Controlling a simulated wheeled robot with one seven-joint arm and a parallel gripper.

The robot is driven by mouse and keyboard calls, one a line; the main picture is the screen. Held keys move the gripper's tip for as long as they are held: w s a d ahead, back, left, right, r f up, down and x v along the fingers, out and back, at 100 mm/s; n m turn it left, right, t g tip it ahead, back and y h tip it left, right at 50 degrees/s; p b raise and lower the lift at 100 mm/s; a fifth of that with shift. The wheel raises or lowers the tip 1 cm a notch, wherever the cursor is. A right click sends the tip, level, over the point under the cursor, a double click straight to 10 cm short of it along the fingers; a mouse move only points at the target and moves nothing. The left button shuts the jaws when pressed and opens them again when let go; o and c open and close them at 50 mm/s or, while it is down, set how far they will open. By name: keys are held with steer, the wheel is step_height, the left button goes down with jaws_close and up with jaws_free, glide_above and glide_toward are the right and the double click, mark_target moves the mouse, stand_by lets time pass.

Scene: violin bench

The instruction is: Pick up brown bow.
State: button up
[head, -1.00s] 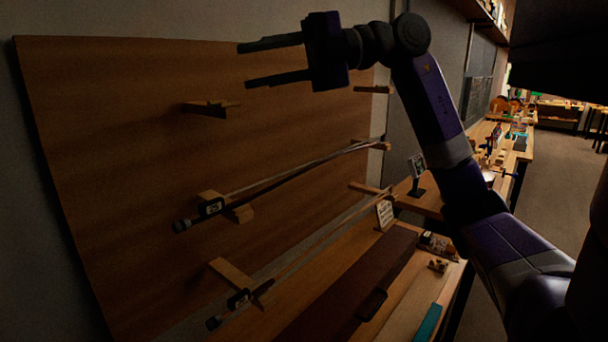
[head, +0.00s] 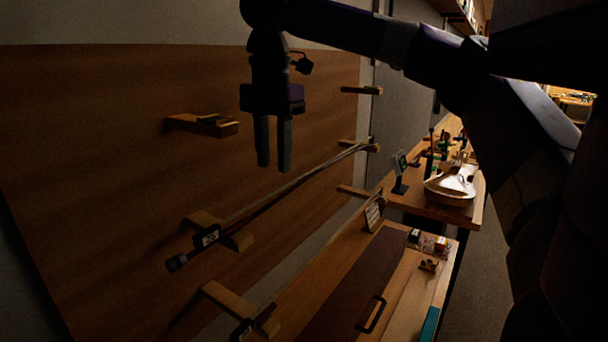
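Two violin bows rest on pairs of wooden pegs on a wall board. The upper bow (head: 290,188) is dark brown with a pale hair ribbon and a black frog at the lower left. The lower bow shows its dark frog (head: 243,330) at the bottom edge; its stick is dim and partly out of view. Which one the task calls brown is hard to tell in this light. My gripper (head: 273,168) points downward, open and empty, its fingertips just above the middle of the upper bow in the picture. Its depth from the bow is unclear.
Upper pegs (head: 203,124) and (head: 362,90) are empty. Below the board, a bench holds a long brown case (head: 350,285) with a handle, a small sign (head: 374,213) and a teal item (head: 430,325). A violin body (head: 452,186) lies on a bench farther back.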

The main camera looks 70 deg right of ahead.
mark_target(275, 192)
steer(key=shift+d+f+p, duration=0.1)
steer(key=shift+f+p, duration=1.15)
steer(key=shift+f, duration=2.55)
jaws_close()
